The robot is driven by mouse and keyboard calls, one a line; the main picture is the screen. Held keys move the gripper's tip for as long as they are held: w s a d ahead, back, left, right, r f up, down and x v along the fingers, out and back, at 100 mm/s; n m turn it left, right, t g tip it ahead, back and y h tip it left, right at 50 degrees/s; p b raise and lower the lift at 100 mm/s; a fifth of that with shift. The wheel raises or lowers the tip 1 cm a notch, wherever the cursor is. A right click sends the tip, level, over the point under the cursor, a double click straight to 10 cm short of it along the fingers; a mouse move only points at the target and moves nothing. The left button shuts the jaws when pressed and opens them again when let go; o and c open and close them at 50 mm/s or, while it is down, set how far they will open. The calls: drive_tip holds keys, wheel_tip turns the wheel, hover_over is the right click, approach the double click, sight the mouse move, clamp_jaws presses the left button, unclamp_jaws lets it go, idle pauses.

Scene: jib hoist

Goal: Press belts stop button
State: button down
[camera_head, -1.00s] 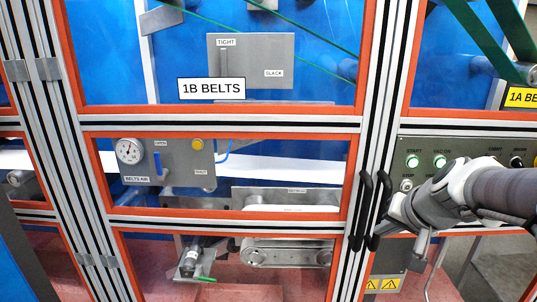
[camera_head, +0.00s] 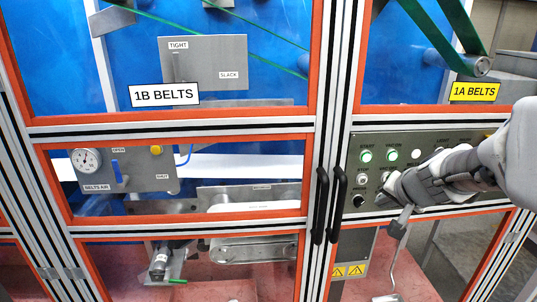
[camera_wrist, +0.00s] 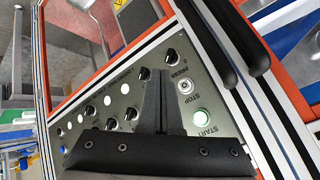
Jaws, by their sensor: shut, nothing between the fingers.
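A grey control panel (camera_head: 410,160) sits in the frame under the yellow "1A BELTS" sign. Its pale STOP button (camera_head: 362,180) is at the left side, below the lit green START button (camera_head: 366,157). In the wrist view the STOP button (camera_wrist: 184,86) is just right of the fingers, between the PRESS knob (camera_wrist: 170,55) and START (camera_wrist: 201,116). My gripper (camera_head: 382,201) is shut and empty, right of and below STOP in the head view. Its fingers (camera_wrist: 160,74) point at the panel in the wrist view; I cannot tell how far off they are. My arm hides part of the panel's right side.
Two black door handles (camera_head: 328,205) stand upright left of the panel. Orange-edged frames with clear panes surround the machine. A bent metal lever (camera_head: 397,245) hangs below the panel. Left is the "1B BELTS" section with a gauge (camera_head: 87,160).

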sight(362, 180)
drive_tip(key=shift+w+a+p, duration=0.15)
drive_tip(key=shift+w+p, duration=0.85)
drive_tip(key=shift+w, duration=2.25)
drive_tip(key=shift+w, duration=0.45)
drive_tip(key=shift+w, duration=0.45)
drive_tip(key=shift+s+b, duration=0.5)
drive_tip(key=shift+s, duration=0.4)
